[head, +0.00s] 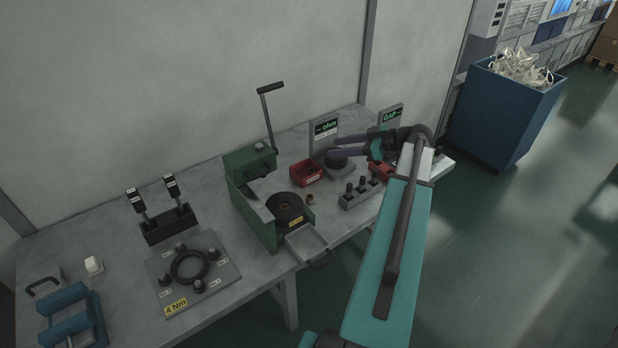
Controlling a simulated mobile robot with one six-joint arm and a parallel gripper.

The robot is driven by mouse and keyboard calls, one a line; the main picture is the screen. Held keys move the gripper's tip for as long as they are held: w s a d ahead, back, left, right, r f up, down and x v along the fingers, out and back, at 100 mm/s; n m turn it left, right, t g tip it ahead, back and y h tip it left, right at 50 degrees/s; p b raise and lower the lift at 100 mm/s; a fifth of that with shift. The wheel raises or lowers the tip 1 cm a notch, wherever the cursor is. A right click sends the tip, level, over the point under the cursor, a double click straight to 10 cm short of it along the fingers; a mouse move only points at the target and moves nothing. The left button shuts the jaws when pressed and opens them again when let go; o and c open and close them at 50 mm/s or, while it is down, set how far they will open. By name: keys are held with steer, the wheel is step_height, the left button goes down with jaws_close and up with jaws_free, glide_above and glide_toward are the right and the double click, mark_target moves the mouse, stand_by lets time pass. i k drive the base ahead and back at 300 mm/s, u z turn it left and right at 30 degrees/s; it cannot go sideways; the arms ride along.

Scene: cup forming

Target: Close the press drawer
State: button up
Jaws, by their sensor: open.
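The green press (250,200) stands on the grey bench, with a long crank lever (269,115) rising from its top. A black round part with a yellow label (287,210) sits in its opening. The press drawer (306,242) is a light grey tray sticking out of the front of the press, over the bench's front edge. It looks empty, and its dark handle (321,262) is at the outer end. My gripper (339,147) is open, with its dark fingers pointing left above the back of the bench. It is apart from the drawer, up and to the right.
A ring fixture (191,267) is left of the press. The floor before the drawer is clear. A blue scrap bin (500,112) stands beyond.

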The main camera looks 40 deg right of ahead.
mark_target(308, 245)
steer(key=k, duration=1.35)
